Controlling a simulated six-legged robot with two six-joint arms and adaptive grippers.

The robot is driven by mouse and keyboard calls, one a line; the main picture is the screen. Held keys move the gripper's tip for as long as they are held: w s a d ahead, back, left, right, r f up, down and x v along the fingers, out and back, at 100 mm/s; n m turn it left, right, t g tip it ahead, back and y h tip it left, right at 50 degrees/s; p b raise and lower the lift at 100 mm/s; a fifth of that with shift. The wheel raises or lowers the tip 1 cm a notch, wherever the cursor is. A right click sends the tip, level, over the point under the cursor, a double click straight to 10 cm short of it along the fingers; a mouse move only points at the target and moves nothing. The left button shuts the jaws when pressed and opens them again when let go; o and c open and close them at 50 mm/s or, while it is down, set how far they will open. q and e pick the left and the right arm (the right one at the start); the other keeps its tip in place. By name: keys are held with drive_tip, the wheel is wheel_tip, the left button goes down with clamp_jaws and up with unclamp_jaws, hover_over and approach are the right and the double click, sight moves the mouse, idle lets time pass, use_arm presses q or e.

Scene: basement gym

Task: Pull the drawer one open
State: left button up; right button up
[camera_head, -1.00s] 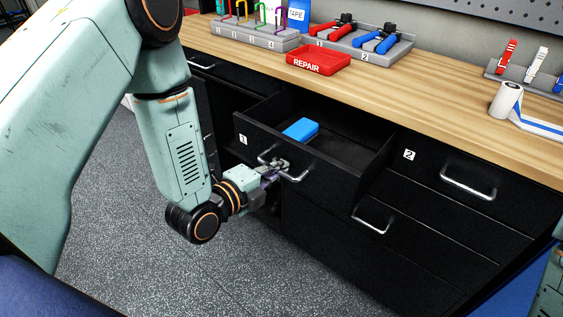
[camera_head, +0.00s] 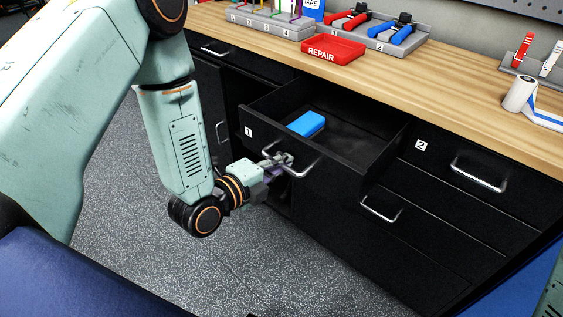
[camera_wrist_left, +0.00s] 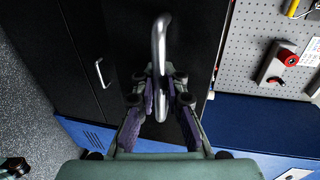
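Drawer one (camera_head: 306,159), black with a white 1 label, stands pulled out from the bench and shows its inside in the head view. A blue block (camera_head: 306,124) lies in it. My left gripper (camera_head: 282,160) is at the drawer's silver bar handle (camera_head: 305,171), near the handle's left part. In the left wrist view the purple-padded fingers (camera_wrist_left: 161,98) are closed around the handle (camera_wrist_left: 160,45), one on each side. My right gripper is out of view.
Drawer two (camera_head: 462,170) is shut, to the right. A red REPAIR tray (camera_head: 333,50), a tool holder (camera_head: 385,45) and a tape roll (camera_head: 520,94) stand on the wooden bench top (camera_head: 430,85). Speckled floor (camera_head: 270,260) is free in front of the drawers.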

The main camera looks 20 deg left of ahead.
use_arm(q)
drive_tip(key=shift+o, duration=1)
drive_tip(key=shift+a+r, duration=0.1)
drive_tip(key=shift+r, duration=0.05)
drive_tip(key=v, duration=0.7)
drive_tip(key=shift+s, duration=0.25)
